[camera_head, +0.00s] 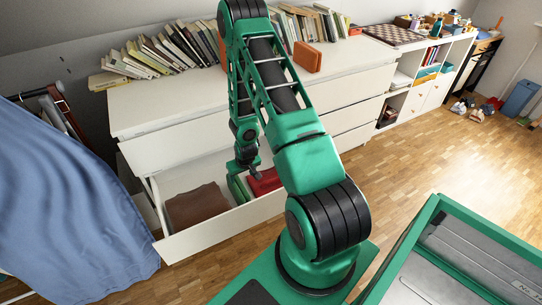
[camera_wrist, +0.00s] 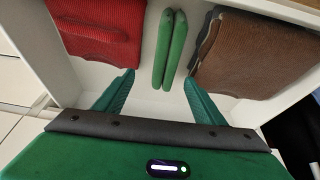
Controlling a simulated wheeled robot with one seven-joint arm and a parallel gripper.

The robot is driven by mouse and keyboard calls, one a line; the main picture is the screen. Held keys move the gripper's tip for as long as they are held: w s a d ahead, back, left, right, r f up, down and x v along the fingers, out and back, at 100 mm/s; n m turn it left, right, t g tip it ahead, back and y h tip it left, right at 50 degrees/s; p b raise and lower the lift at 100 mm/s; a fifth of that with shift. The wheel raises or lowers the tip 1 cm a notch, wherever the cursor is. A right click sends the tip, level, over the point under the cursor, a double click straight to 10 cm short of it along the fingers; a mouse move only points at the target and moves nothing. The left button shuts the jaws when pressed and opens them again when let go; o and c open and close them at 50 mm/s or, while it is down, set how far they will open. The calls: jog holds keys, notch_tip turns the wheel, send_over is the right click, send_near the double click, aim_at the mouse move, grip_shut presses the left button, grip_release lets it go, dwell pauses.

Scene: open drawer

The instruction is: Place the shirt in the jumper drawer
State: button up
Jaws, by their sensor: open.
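The lower drawer (camera_head: 215,222) of the white dresser is pulled open. A brown ribbed folded garment (camera_head: 197,208) lies in its left part, and it shows at the right in the wrist view (camera_wrist: 252,55). A red folded garment (camera_head: 265,182) lies to the right, and it shows at the left in the wrist view (camera_wrist: 98,32). A green folded cloth (camera_wrist: 170,48) stands narrow between them, its two folds side by side. I cannot tell which is the shirt. My gripper (camera_wrist: 160,78) is open over the drawer, its fingertips on either side of the green cloth's near end, with gaps visible.
The dresser top (camera_head: 185,95) holds a row of books (camera_head: 165,50) and an orange box (camera_head: 307,57). A blue cloth (camera_head: 70,200) hangs at the left, close to the drawer.

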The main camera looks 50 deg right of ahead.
jog(key=s+d+r+g, duration=0.1)
jog(key=s+r, duration=0.2)
jog(key=r, duration=0.7)
jog(key=s+d+r+m+g, duration=0.1)
jog(key=s+r, duration=0.3)
jog(key=r, duration=0.5)
jog(key=s+d+r+g, duration=0.1)
jog(key=s+r, duration=0.2)
jog(key=r, duration=0.7)
jog(key=s+a+r, duration=0.3)
jog(key=s+r, duration=0.1)
jog(key=s, duration=0.3)
jog(key=s+a+r+m+y, duration=0.1)
jog(key=s+a+r, duration=0.2)
jog(key=s+r, duration=0.2)
jog(key=s+a+r+m+g, duration=0.1)
jog(key=s+a+r, duration=0.2)
jog(key=s, duration=0.7)
notch_tip(320, 180, up, 2)
jog(key=shift+r+y, duration=0.2)
jog(key=shift+y, duration=0.1)
jog(key=shift+w+d+f, duration=0.1)
jog(key=shift+w+f, duration=0.15)
jog(key=shift+w, duration=0.25)
